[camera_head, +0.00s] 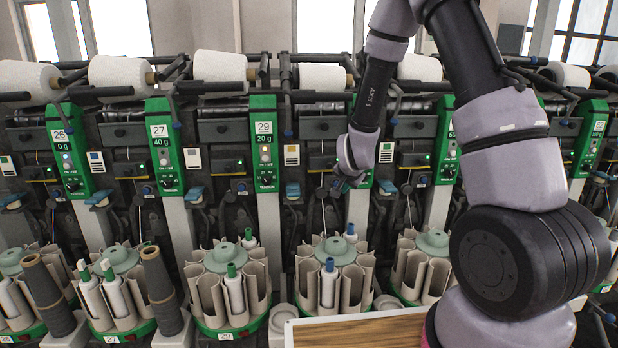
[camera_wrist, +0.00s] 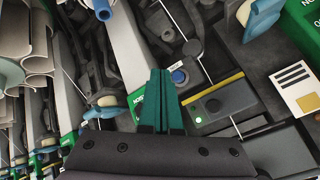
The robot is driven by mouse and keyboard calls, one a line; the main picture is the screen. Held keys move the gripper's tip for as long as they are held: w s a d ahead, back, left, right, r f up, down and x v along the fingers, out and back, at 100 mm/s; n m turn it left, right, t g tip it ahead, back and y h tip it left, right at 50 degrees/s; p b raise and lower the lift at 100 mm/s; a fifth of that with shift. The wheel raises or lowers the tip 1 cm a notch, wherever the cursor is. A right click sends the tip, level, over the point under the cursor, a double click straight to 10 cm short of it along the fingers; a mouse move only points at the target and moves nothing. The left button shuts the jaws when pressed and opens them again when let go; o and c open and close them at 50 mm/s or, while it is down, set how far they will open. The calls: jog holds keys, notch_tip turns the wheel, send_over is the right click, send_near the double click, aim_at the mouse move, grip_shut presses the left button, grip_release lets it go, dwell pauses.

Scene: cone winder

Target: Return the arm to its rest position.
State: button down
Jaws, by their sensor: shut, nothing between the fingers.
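My gripper (camera_wrist: 161,103) shows in the wrist view as two green fingers pressed together, with nothing between them. The fingers point toward the winder front, near a blue round button (camera_wrist: 179,76) and a grey box with a yellow stripe (camera_wrist: 215,103). I cannot tell whether they touch anything. The gripper there is small and partly hidden by the wrist, close to the green panel column right of unit 29.
A row of winding units with white yarn cones (camera_head: 219,66) and green numbered panels (camera_head: 263,143) spans the view. Below stand round magazines (camera_head: 332,250) with bobbins (camera_head: 329,283). Dark cone tubes (camera_head: 160,285) stand at the left. A wooden board (camera_head: 360,330) lies at the front.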

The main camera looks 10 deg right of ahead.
jog(key=s+d+r+n+y, duration=0.1)
jog(key=s+r, duration=0.4)
jog(key=r, duration=0.5)
jog(key=s+d+r+n+y, duration=0.1)
jog(key=s+r, duration=0.3)
jog(key=r, duration=0.6)
jog(key=s+d+r+n, duration=0.1)
jog(key=s+r, duration=0.3)
jog(key=s, duration=0.6)
jog(key=s+d+r+n+g, duration=0.1)
jog(key=s+r, duration=0.4)
jog(key=s, duration=0.6)
jog(key=shift+d+r+g+y, duration=0.2)
jog(key=shift+d+g+y, duration=0.1)
jog(key=shift+d, duration=0.5)
jog(key=shift+w, duration=0.1)
